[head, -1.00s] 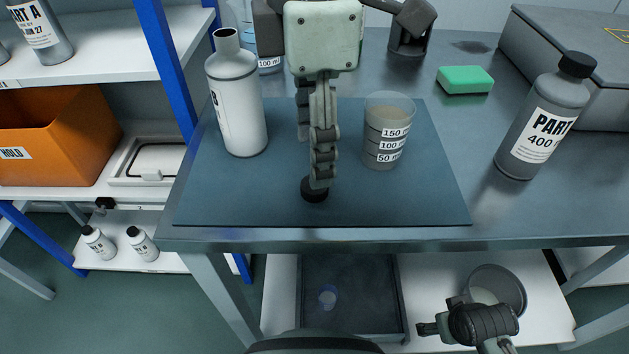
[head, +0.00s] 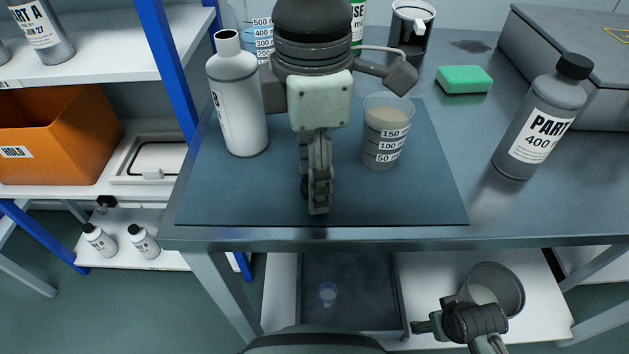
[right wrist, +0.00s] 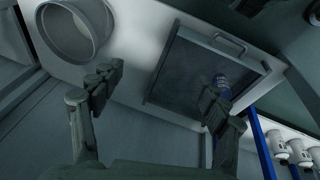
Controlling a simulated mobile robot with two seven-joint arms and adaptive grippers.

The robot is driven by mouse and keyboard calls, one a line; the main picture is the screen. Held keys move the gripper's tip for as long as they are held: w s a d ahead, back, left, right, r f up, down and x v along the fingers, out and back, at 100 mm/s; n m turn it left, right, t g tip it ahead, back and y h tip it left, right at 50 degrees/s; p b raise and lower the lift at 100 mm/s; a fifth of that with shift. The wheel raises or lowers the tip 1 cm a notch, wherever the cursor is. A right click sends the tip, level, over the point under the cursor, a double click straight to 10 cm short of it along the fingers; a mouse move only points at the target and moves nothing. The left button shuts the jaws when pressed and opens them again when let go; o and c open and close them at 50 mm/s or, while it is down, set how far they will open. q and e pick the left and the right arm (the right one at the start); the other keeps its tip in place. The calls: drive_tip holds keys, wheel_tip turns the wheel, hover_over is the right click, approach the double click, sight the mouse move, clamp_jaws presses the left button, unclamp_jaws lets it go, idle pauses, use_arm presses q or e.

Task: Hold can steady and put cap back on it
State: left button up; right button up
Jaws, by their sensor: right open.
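The white can (head: 238,108) stands upright and uncapped at the left of the blue mat (head: 420,205). My left gripper (head: 318,208) points down over the mat, to the right of the can and apart from it. Its fingers are edge-on, so their gap is hidden. A small dark piece, probably the black cap (head: 304,188), shows at the left edge of the fingers and is mostly hidden; I cannot tell whether they touch it. My right gripper (head: 440,325) is low, in front of the table. In the right wrist view (right wrist: 162,85) it is open and empty.
A beaker (head: 386,135) of cloudy liquid stands on the mat right of the left gripper. A capped grey bottle (head: 540,125) and green sponge (head: 465,79) are farther right. A bucket (head: 497,287) and dark tray (head: 350,275) are below the table.

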use_arm(q)
drive_tip(key=c, duration=0.4)
drive_tip(key=shift+c, duration=0.3)
use_arm(e)
drive_tip(key=shift+d, duration=0.1)
drive_tip(key=shift+s, duration=0.1)
use_arm(q)
drive_tip(key=shift+r, duration=0.1)
use_arm(e)
drive_tip(key=shift+d, duration=0.1)
use_arm(q)
drive_tip(key=shift+r, duration=0.2)
wheel_tip(320, 180, up, 4)
drive_tip(key=shift+f+b, duration=0.1)
drive_tip(key=shift+b, duration=0.2)
drive_tip(key=s+a+r+b, duration=0.1)
drive_tip(key=s+a+r, duration=0.5)
drive_tip(key=a, duration=0.4)
drive_tip(key=shift+r, duration=0.3)
use_arm(e)
wheel_tip(320, 180, up, 4)
drive_tip(key=shift+s+f, duration=0.1)
